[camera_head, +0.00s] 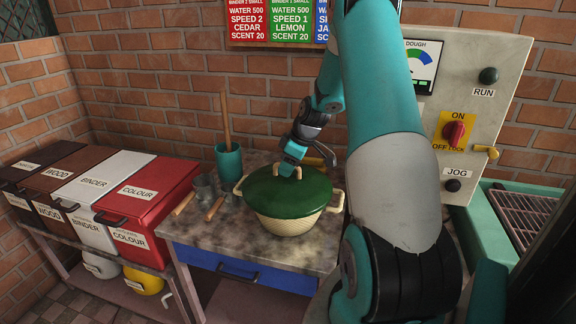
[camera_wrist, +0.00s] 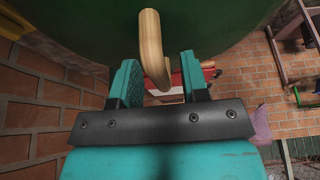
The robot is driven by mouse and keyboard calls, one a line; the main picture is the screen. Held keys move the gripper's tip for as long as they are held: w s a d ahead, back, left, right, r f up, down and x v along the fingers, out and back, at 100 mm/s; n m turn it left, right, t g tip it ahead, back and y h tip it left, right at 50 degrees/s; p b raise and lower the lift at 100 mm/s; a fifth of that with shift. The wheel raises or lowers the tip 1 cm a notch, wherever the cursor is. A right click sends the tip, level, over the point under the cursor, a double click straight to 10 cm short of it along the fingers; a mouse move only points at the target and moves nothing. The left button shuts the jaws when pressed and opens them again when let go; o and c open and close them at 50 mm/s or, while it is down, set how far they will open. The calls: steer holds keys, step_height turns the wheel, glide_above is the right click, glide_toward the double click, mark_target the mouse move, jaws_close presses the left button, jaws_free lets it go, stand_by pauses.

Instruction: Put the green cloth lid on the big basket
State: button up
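The big basket (camera_head: 290,227) is pale and woven, with loop handles at its sides, and stands on the stone-topped table. The green cloth lid (camera_head: 285,198) covers its mouth and looks level, resting on the rim. My gripper (camera_head: 289,167) is at the lid's top, by its tan handle (camera_head: 299,173). In the wrist view the lid's green underside or top (camera_wrist: 225,25) fills the upper part. The tan handle (camera_wrist: 153,45) reaches between my gripper's two teal fingers (camera_wrist: 160,85), with a visible gap on each side. The fingers are open.
A teal pot (camera_head: 229,163) with a wooden stick stands behind the basket. Metal scoops (camera_head: 204,188) lie to its left. A row of bins, including a red one (camera_head: 150,205), is at the left. The control panel (camera_head: 470,90) is at the right.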

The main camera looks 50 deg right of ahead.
steer(key=shift+r, duration=0.1)
steer(key=b+v, duration=0.1)
steer(key=v, duration=1.1)
steer(key=a+r+n+g+y, duration=0.1)
steer(key=a+r, duration=0.1)
steer(key=a, duration=1.3)
steer(key=a+r+n+g+y, duration=0.1)
steer(key=a+r, duration=0.1)
steer(key=a, duration=1.3)
steer(key=s+a+g, duration=0.2)
steer(key=s+a, duration=1.2)
steer(key=s, duration=0.2)
steer(key=shift+s+a+f+y, duration=0.15)
steer(key=shift+s+f+y, duration=0.15)
steer(key=shift+s+f, duration=0.05)
